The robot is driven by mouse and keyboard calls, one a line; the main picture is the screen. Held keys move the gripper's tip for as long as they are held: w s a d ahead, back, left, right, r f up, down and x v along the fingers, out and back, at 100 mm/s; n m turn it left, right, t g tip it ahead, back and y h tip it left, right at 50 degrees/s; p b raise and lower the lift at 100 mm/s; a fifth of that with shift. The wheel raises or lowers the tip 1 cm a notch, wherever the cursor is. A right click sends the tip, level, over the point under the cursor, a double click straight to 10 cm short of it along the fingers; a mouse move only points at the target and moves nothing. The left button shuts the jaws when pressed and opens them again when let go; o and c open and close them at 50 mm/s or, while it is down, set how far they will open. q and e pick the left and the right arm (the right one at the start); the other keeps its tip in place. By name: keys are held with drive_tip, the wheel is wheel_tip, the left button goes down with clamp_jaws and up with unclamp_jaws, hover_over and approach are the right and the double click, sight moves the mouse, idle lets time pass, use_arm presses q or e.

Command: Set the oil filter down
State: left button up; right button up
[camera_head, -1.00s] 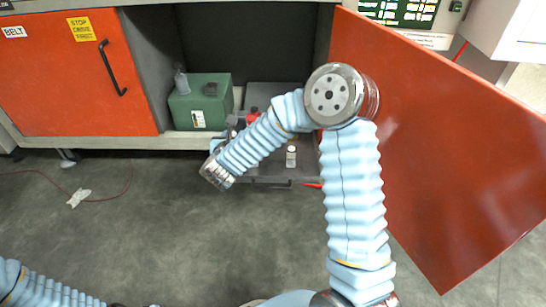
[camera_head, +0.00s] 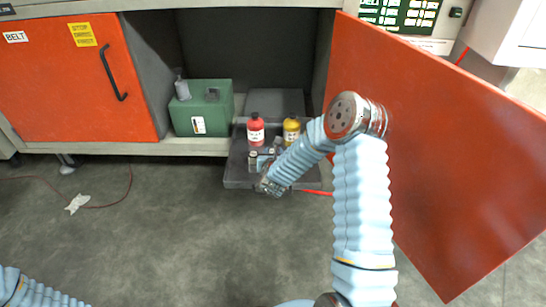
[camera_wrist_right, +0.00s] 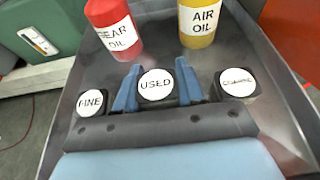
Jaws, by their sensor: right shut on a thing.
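My right gripper (camera_wrist_right: 158,78) has its blue fingers closed on both sides of a small dark canister with a white round top marked USED (camera_wrist_right: 156,86), which I take as the oil filter. It is held over or on the grey pull-out tray (camera_head: 236,181); whether its base touches the tray is hidden. A canister marked FINE (camera_wrist_right: 91,102) is to its left, and another with an unreadable label (camera_wrist_right: 237,83) is to its right. In the head view my right wrist hides most of the held canister. My left gripper is out of view; only its arm shows at bottom left.
A red gear oil bottle (camera_head: 256,131) and a yellow air oil bottle (camera_head: 291,129) stand on the tray behind the canisters. A green can (camera_head: 203,108) is left of the tray in the cabinet. The open orange door (camera_head: 440,150) is close on the right of my arm.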

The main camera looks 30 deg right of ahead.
drive_tip(key=shift+f, duration=0.55)
drive_tip(key=shift+f, duration=0.15)
drive_tip(key=o, duration=1.1)
drive_tip(key=shift+a+r, duration=0.1)
drive_tip(key=shift+r, duration=0.15)
drive_tip(key=v, duration=1.2)
drive_tip(key=shift+f, duration=0.1)
